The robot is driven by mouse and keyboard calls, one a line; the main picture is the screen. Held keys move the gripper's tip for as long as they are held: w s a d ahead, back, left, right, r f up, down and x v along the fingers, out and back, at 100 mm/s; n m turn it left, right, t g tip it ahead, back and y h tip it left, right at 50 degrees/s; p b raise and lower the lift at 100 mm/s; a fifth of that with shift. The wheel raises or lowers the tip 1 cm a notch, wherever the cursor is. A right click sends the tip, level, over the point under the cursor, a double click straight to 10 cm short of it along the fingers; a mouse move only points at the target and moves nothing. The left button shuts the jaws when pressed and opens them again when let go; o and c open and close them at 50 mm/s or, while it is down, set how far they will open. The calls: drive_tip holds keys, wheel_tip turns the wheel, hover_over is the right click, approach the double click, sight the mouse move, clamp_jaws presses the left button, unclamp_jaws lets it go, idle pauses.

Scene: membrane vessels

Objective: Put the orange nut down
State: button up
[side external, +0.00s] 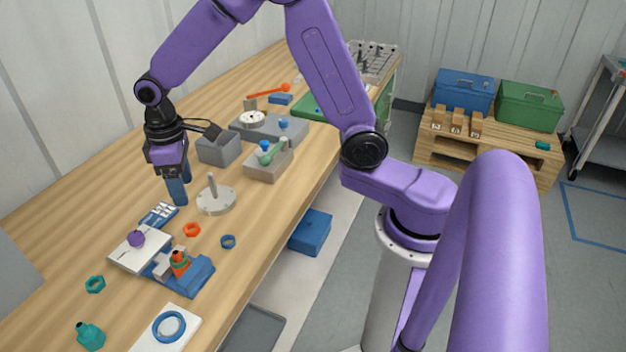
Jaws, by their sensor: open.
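The orange nut (192,229) lies flat on the wooden table, just right of the white board and in front of the grey disc with an upright post (214,199). My gripper (178,197) points down above the table, behind the nut and left of the grey disc. Its blue fingers are open, with nothing seen between them, and they are apart from the nut. The gap between the fingers is hard to make out from this side.
A white board with a purple knob (136,239) and a blue fixture holding an orange-and-green vessel (180,264) stand nearby. A blue ring (228,241), a teal nut (95,284) and a teal vessel (90,335) lie around them. Grey blocks (218,148) stand farther back.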

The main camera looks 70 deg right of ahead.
drive_tip(key=s+d+r+n, duration=0.2)
drive_tip(key=s+d+n, duration=0.1)
drive_tip(key=s, duration=1.1)
drive_tip(key=s+d+r+n, duration=0.2)
drive_tip(key=s+d, duration=0.1)
drive_tip(key=s, duration=1.1)
drive_tip(key=shift+s+r+n, duration=0.2)
drive_tip(key=shift+s+n, duration=0.05)
drive_tip(key=shift+n, duration=0.15)
